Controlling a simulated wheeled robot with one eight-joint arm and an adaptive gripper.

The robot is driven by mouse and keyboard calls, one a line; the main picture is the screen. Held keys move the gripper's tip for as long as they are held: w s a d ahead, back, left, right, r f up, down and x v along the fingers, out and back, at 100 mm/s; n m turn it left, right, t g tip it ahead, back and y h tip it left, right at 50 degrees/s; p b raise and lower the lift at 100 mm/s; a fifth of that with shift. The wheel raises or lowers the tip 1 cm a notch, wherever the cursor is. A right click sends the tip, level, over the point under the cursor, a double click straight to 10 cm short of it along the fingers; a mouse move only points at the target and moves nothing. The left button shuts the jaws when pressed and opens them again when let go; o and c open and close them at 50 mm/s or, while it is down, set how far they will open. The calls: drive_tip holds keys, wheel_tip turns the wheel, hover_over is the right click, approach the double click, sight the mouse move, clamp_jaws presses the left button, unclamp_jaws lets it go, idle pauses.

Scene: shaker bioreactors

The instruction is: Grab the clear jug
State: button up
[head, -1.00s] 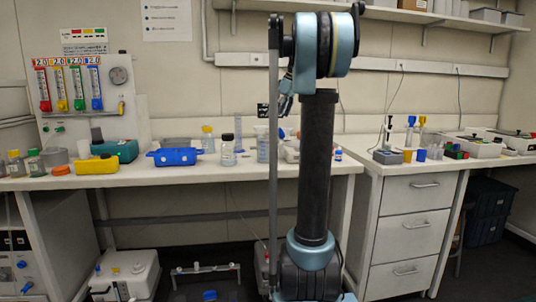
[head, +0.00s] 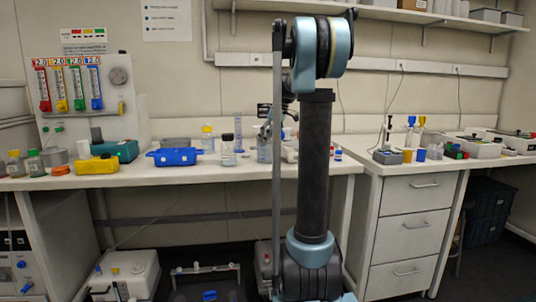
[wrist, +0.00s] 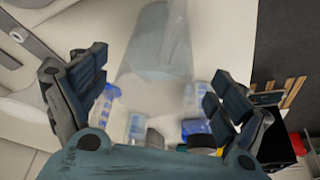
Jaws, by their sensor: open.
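The clear jug (wrist: 155,60) is a see-through, pale vessel in the upper middle of the wrist view, lying between the lines of my two fingers. In the head view the jug (head: 263,154) stands on the bench, partly hidden behind my arm. My gripper (wrist: 154,78) is open, with a finger on either side of the jug and gaps on both sides; I see no contact. In the head view my gripper is mostly hidden by my arm.
A capped bottle (head: 228,150) and a blue case (head: 174,156) stand left of the jug. A tall cylinder (head: 238,133) stands behind. Several bottles and blue items crowd the lower wrist view.

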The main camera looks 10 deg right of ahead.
sight(265, 147)
drive_tip(key=shift+x, duration=2.55)
drive_tip(key=shift+w+d, duration=0.1)
drive_tip(key=shift+w, duration=0.05)
drive_tip(key=c, duration=1.5)
